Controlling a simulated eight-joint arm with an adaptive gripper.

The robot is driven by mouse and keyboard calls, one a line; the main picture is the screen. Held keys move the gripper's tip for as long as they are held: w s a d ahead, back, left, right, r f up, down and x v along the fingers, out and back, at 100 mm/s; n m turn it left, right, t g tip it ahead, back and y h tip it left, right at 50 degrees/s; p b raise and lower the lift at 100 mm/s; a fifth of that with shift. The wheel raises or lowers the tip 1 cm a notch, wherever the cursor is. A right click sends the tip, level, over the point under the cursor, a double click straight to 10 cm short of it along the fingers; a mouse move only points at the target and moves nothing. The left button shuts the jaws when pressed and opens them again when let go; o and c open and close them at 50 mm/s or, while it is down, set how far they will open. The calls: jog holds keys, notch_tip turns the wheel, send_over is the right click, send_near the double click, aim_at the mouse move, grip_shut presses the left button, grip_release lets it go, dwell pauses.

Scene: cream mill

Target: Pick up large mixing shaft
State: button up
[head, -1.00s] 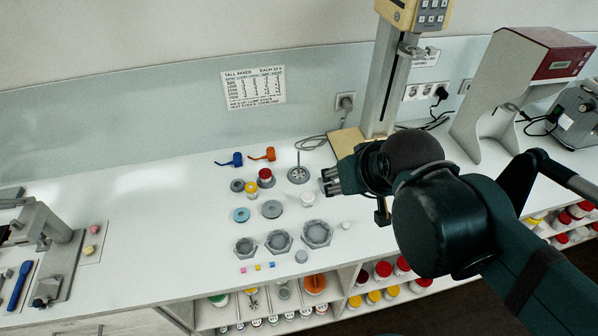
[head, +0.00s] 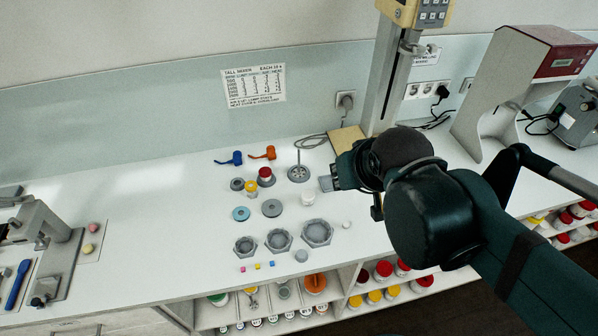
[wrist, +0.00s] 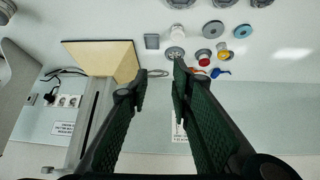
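The large mixing shaft (head: 298,172), a thin grey rod rising from a round slotted disc, appears to stand upright on the white counter, left of the mixer's wooden base. Its disc also shows in the wrist view (wrist: 175,54), just beyond my right-hand fingertip, which partly covers that area. My gripper (head: 341,170) is to the right of the shaft and apart from it. In the wrist view my gripper (wrist: 160,88) has its two green fingers apart with nothing between them.
A white jar (head: 308,198) and hexagonal trays (head: 317,233) are in front. The tall mixer column (head: 388,75) rises behind my gripper.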

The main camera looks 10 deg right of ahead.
jog(key=w+d+f+m+t+h+b, duration=0.3)
jog(key=w+f+h+b, duration=0.2)
jog(key=w+f+b, duration=0.85)
jog(key=m+t+h+b, duration=0.1)
jog(key=t+h+b, duration=0.1)
jog(key=t+b, duration=0.3)
send_near(299, 152)
jog(key=w+d+p, duration=0.1)
jog(key=w+d, duration=0.1)
jog(key=d, duration=0.1)
jog(key=shift+w+a+f+t+y, duration=0.1)
jog(key=shift+a+f+t+y, duration=0.35)
jog(key=shift+a+t, duration=0.25)
jog(key=shift+d, duration=0.1)
jog(key=shift+b+x, duration=0.4)
jog(key=shift+x, duration=0.9)
jog(key=shift+b+x, duration=0.6)
jog(key=shift+x, duration=2)
